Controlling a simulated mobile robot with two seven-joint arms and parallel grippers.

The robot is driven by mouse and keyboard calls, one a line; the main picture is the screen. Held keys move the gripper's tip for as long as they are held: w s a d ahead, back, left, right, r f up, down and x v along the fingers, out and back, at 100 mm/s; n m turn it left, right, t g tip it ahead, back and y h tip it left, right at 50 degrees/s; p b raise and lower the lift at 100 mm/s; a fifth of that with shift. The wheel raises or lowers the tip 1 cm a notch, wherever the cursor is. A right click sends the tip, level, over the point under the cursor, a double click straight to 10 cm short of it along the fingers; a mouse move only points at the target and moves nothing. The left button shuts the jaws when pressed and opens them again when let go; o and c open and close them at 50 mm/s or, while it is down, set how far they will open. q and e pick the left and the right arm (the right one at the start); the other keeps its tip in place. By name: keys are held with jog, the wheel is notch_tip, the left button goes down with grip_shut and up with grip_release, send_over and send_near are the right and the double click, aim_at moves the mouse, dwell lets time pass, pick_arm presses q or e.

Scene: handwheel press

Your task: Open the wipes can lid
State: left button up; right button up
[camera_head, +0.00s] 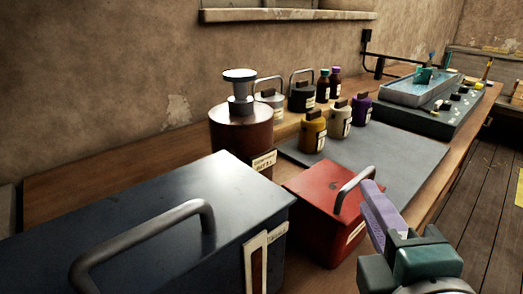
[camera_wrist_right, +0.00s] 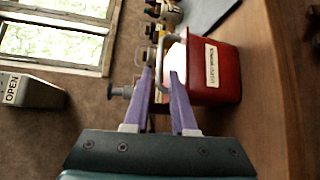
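A red box-shaped can (camera_head: 318,212) with a grey loop handle on its flat, shut lid stands near the bench's front edge. Its labels are too small to read, so I cannot confirm it is the wipes can. My right gripper (camera_head: 372,188) has its purple fingers at the near right end of that handle. In the right wrist view the red can (camera_wrist_right: 225,75) is beyond the fingers (camera_wrist_right: 162,72), which are apart with the grey handle (camera_wrist_right: 160,52) showing between and past their tips. Contact is unclear. My left gripper is out of view.
A dark blue box (camera_head: 130,205) with a large handle fills the near left. A brown pump-top container (camera_head: 240,130) stands behind the red can. Several small bottles and jars (camera_head: 313,133) stand beyond it. The grey mat (camera_head: 400,150) has clear room.

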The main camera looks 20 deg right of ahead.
aim_at(356, 178)
jog(key=x, duration=0.9)
jog(key=shift+w, duration=0.2)
grip_shut()
dwell(1.1)
